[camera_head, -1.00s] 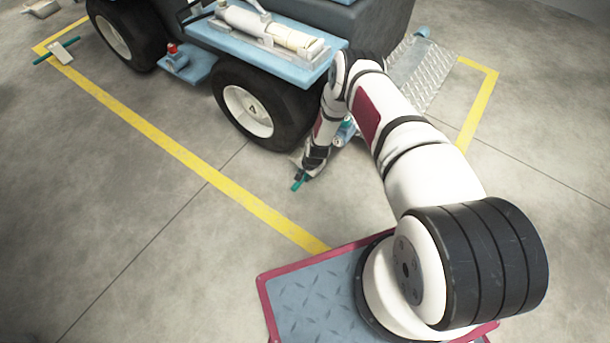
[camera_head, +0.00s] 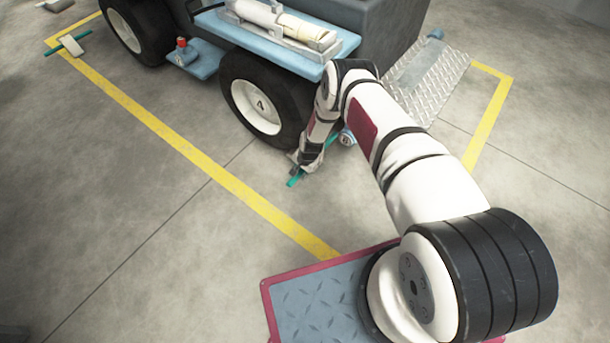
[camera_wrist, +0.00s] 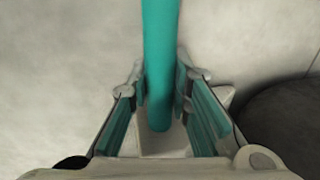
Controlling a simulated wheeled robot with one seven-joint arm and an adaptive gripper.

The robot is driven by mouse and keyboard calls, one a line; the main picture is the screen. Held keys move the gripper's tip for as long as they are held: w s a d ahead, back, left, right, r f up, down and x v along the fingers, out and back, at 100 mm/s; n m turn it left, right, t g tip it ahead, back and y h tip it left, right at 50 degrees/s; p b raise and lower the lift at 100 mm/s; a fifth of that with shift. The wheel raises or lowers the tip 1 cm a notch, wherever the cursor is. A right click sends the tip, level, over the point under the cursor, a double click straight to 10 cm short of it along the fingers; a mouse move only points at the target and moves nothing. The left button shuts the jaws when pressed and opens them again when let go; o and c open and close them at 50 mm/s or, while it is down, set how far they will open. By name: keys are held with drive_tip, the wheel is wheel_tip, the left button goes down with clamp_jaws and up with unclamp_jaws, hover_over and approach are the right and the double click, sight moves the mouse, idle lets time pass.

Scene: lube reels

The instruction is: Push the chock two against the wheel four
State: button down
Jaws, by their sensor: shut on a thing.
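Wheel four (camera_head: 255,107) is a black tyre with a white hub marked 4, on the near side of the blue vehicle. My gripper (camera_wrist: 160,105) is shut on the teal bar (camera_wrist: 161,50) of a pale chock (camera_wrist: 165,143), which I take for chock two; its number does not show. The dark tyre (camera_wrist: 290,125) shows at the lower right of the wrist view. My arm and fingers hide most of the chock, so I cannot tell whether it touches the tyre.
Another pale chock with a teal bar (camera_head: 72,45) lies at the far left, near the yellow floor line (camera_head: 150,120). A metal tread-plate ramp (camera_head: 435,85) is right of the vehicle. The floor left of my gripper is clear.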

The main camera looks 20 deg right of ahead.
drive_tip(key=shift+w+a, duration=0.5)
drive_tip(key=shift+w, duration=0.15)
drive_tip(key=shift+w+a, duration=0.45)
drive_tip(key=shift+w, duration=0.2)
drive_tip(key=c, duration=1.4)
unclamp_jaws()
drive_tip(key=shift+s+f, duration=0.1)
drive_tip(key=v, duration=1.2)
